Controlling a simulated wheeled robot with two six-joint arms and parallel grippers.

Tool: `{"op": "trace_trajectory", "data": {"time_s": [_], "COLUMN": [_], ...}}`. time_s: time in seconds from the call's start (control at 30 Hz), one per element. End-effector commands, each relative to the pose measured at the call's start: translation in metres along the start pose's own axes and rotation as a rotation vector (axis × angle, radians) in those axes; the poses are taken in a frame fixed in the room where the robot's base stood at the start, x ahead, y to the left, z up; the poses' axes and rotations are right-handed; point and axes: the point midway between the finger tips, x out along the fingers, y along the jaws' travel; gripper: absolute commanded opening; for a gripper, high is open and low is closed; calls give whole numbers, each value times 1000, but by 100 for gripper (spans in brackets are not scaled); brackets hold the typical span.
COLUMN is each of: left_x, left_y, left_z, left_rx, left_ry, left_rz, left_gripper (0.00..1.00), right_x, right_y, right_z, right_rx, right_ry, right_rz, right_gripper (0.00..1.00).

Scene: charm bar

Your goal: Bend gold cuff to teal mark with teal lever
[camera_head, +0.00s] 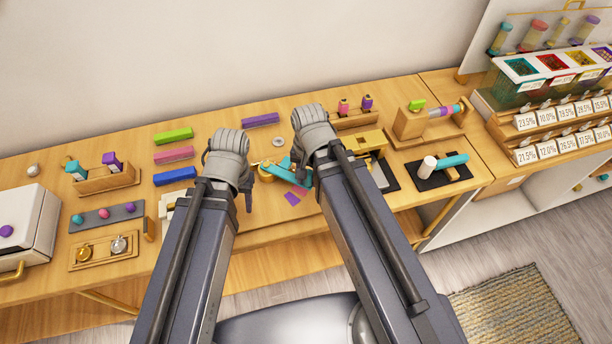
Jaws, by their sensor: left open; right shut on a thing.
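The teal lever (284,172) shows in the middle of the table, between my two grippers, partly covered by my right gripper. A small gold piece (265,173) sits at its left end; I cannot tell whether this is the cuff or part of the bending tool. I cannot make out a teal mark. My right gripper (302,168) is at the teal lever and shut on it; its fingertips are largely hidden by its wrist. My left gripper (247,198) is open, left of the lever and apart from it.
Green (173,135), pink (174,155) and blue (175,176) blocks lie to the left. A wooden tray with gold and silver pieces (104,250) is at front left. A purple patch (292,198) lies before the lever. A black mat (432,178) with a teal-handled tool is right.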

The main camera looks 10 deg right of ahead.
Motion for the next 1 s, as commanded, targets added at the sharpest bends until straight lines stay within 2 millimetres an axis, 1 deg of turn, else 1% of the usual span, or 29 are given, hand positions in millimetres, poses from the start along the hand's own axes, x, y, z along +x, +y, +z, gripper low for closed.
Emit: {"op": "trace_trajectory", "data": {"time_s": [0.1, 0.2, 0.47, 0.5, 0.77, 0.8, 1.0], "left_x": [0, 0, 0, 0, 0, 0, 0], "left_y": [0, 0, 0, 0, 0, 0, 0], "left_z": [0, 0, 0, 0, 0, 0, 0], "left_rx": [0, 0, 0, 0, 0, 0, 0], "left_ry": [0, 0, 0, 0, 0, 0, 0], "left_rz": [0, 0, 0, 0, 0, 0, 0], "left_gripper": [49, 49, 49, 49, 49, 49, 49], "right_x": [0, 0, 0, 0, 0, 0, 0], "right_y": [0, 1, 2, 2, 2, 2, 2], "right_z": [-12, -20, -22, -22, -22, -22, -22], "right_rx": [-69, -130, -157, -157, -156, -156, -156], "right_ry": [0, 0, 1, 1, 1, 1, 1], "right_rz": [0, 0, 0, 0, 0, 0, 0], "right_gripper": [0, 0, 0, 42, 71, 72, 72]}}
